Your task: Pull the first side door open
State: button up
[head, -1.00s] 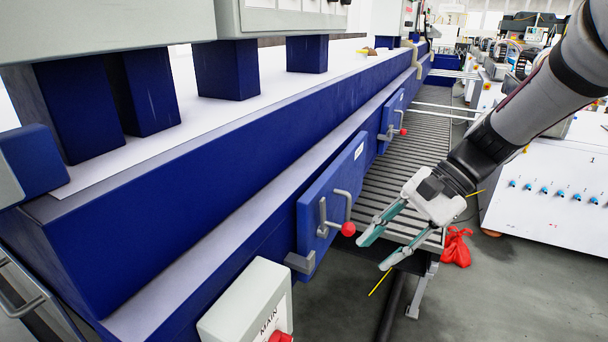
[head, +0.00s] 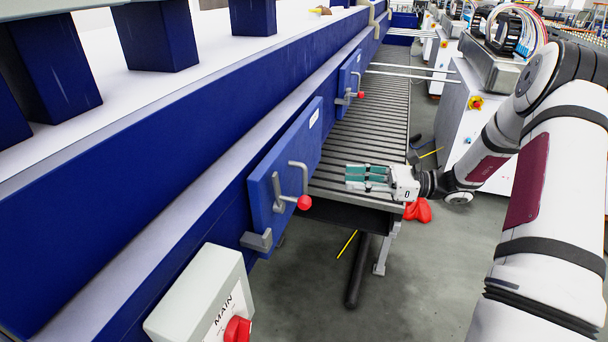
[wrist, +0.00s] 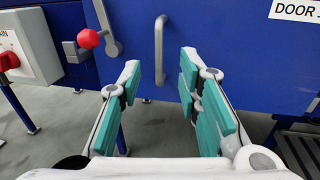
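The first side door (head: 265,200) is a blue panel on the machine's side, and it looks closed. It carries a grey upright bar handle (head: 304,176) and a grey latch lever with a red ball (head: 304,203). The wrist view shows the handle (wrist: 159,50) ahead, with the red ball (wrist: 88,39) to its left and a partly cut-off "DOOR" label at top right. My gripper (head: 350,178) is open and empty, its teal-padded fingers pointing at the door. The handle shows between and beyond the fingertips (wrist: 160,78), apparently not touched.
A grey box marked MAIN (head: 203,300) with a red switch stands nearer, left of the door. A second blue door (head: 349,75) is farther along. Open floor lies in front.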

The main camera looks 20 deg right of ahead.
aim_at(305, 176)
jog(key=p+x, duration=0.1)
jog(key=x, duration=1.1)
jog(key=shift+w+a+p, duration=0.1)
jog(key=shift+a+p, duration=0.2)
jog(key=shift+a, duration=0.05)
grip_shut()
